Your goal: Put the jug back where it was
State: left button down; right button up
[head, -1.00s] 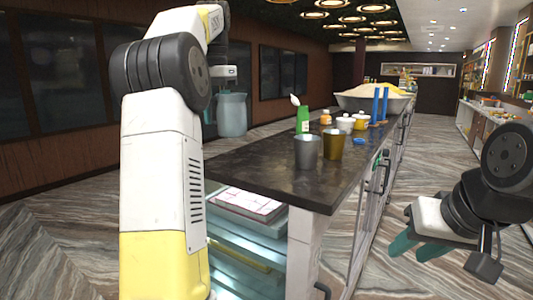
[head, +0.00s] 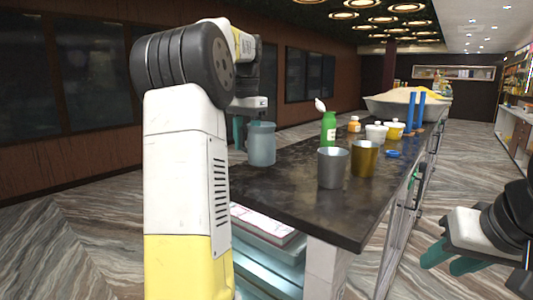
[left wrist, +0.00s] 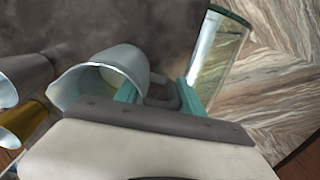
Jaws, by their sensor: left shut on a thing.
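The light blue jug (head: 261,146) is upright at the left edge of the dark counter (head: 300,205) in the head view. My left gripper (head: 240,128) is at its left side, shut on its handle. In the left wrist view the jug's open mouth (left wrist: 98,80) is left of the teal fingers (left wrist: 158,95), with the handle between them. I cannot tell whether the jug's base touches the counter. My right gripper (head: 452,262) is empty, its teal fingers apart, right of the counter.
A grey metal cup (head: 332,168) and a brass cup (head: 364,158) stand near the jug. A green bottle (head: 328,129), white and yellow pots, blue posts (head: 416,110) and a wide bowl (head: 390,106) are further back. The counter's front is bare.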

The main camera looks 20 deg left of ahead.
pick_arm(q)
jog(key=shift+f, duration=1.4)
jog(key=shift+f, duration=0.15)
jog(key=c, duration=0.7)
grip_release()
notch_tip(320, 180, up, 12)
jog(key=shift+s+d+r, duration=0.1)
jog(key=shift+r, duration=0.05)
